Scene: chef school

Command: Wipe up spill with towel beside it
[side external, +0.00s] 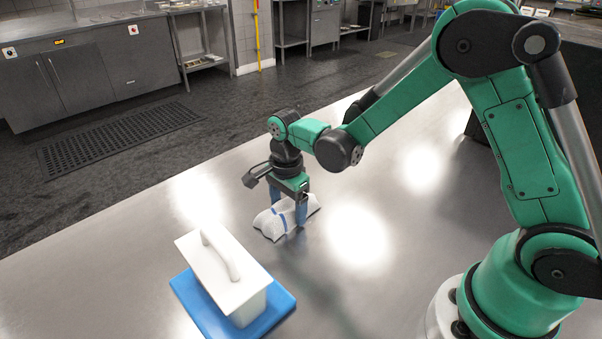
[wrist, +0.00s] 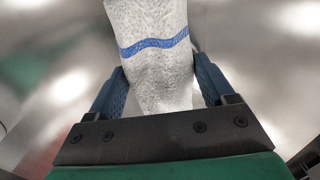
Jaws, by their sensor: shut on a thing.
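A white towel with a blue stripe (side external: 271,222) is on the steel table in the side view, bunched between the fingers of my gripper (side external: 290,212). In the wrist view the towel (wrist: 155,72) runs up from between the two blue fingers of my gripper (wrist: 162,88). My gripper is shut on the towel and points down at the table. Whether the towel touches the table or hangs just above it is hard to tell. I cannot make out a spill in either view; bright light reflections lie on the table.
A white lidded container with a handle (side external: 228,268) stands on a blue board (side external: 198,306) in front and to the left of the towel. The steel table (side external: 115,264) is otherwise clear around the towel. Its far edge borders the dark floor, with grey cabinets beyond.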

